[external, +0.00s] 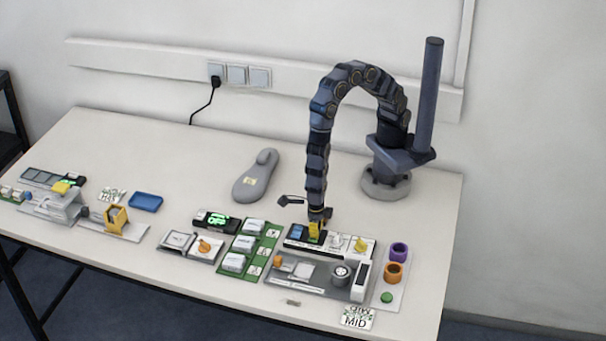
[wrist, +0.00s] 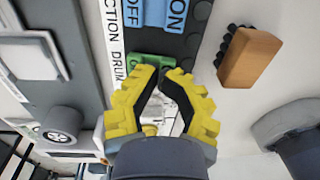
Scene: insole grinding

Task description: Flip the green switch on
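The green switch (wrist: 140,63) lies just beyond my fingertips in the wrist view, on a dark panel beside a white strip lettered "…CTION DRUM". My fingertips cover part of it, and I cannot tell whether they touch it. A blue switch (wrist: 148,12) marked OFF and ON sits beyond it. My gripper (wrist: 161,72) has yellow fingers that converge, with tips together or nearly so and nothing visible held. In the external view my gripper (external: 316,232) points down over the dark panel, right of the blue switch (external: 298,232); the green switch is mostly hidden there.
A display (external: 217,221) shows green "OFF". A green board (external: 247,246) with white blocks stands left of the panel. A grey machine with a round knob (external: 341,272) lies in front, and purple and orange rings (external: 397,252) stand right. The table's back middle holds a grey insole-shaped piece (external: 256,176).

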